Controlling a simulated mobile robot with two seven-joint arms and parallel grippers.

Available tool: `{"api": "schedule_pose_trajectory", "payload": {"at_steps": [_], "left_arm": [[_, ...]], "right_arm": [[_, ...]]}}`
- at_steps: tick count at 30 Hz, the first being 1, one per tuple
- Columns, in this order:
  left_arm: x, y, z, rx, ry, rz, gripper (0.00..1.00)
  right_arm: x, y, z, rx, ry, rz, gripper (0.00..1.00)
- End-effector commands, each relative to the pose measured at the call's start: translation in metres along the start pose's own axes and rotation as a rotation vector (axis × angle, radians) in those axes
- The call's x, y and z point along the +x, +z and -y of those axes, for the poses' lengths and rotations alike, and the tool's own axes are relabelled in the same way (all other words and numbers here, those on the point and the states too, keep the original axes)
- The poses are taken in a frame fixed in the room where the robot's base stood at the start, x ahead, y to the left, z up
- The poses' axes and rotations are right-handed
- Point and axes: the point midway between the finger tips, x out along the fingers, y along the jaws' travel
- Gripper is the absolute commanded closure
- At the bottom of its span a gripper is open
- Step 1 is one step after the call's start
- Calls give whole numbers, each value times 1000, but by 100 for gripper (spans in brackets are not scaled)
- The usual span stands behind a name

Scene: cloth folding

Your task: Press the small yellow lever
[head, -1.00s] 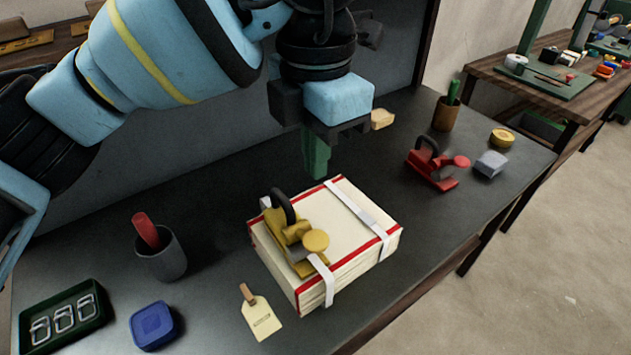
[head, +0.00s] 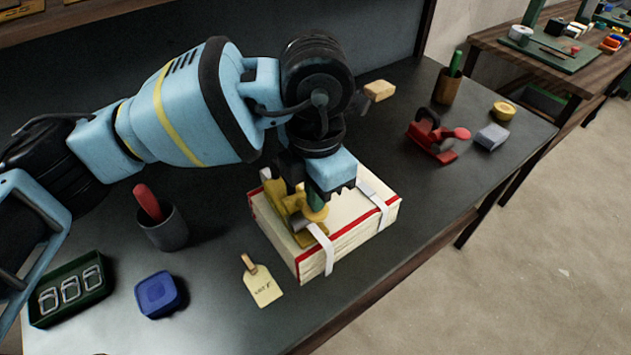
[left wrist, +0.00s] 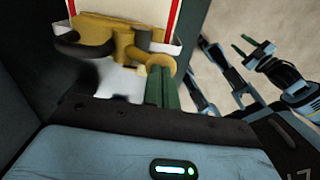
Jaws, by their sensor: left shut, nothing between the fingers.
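A yellow clamp device (head: 275,190) with a black handle sits on a strapped stack of cream sheets with red-edged covers (head: 350,222). Its small yellow lever, with a round yellow end (head: 315,215), is partly hidden by my left gripper (head: 317,203). The left gripper is shut and empty, pointing down with its green fingertips at the round end. In the left wrist view the green fingers (left wrist: 160,90) overlap the round yellow end (left wrist: 163,64); I cannot tell whether they touch. My right gripper (left wrist: 243,45) appears small and far off in the left wrist view, its opening unclear.
A red clamp device (head: 432,137) stands on the dark bench to the right, beside a grey block (head: 492,136). A grey cup (head: 165,228), a blue box (head: 158,294), a green tray (head: 68,289) and a tag (head: 262,286) lie left and in front.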

Motion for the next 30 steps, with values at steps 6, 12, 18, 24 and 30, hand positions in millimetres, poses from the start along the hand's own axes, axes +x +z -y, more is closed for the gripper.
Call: {"api": "schedule_pose_trajectory", "payload": {"at_steps": [6, 12, 18, 24, 30], "left_arm": [[0, 0, 0, 0, 0, 0, 100], [1, 0, 2, 1, 0, 0, 100], [3, 0, 5, 1, 0, 0, 100], [6, 0, 9, 1, 0, 0, 100], [13, 0, 16, 3, -1, -1, 100]], "right_arm": [[-3, 5, 1, 2, -1, 11, 64], [-4, 7, 2, 3, -1, 14, 64], [-4, 6, 1, 2, -1, 12, 64], [-3, 2, 1, 1, 0, 5, 64], [-2, -5, 0, 0, 1, -7, 64]]}}
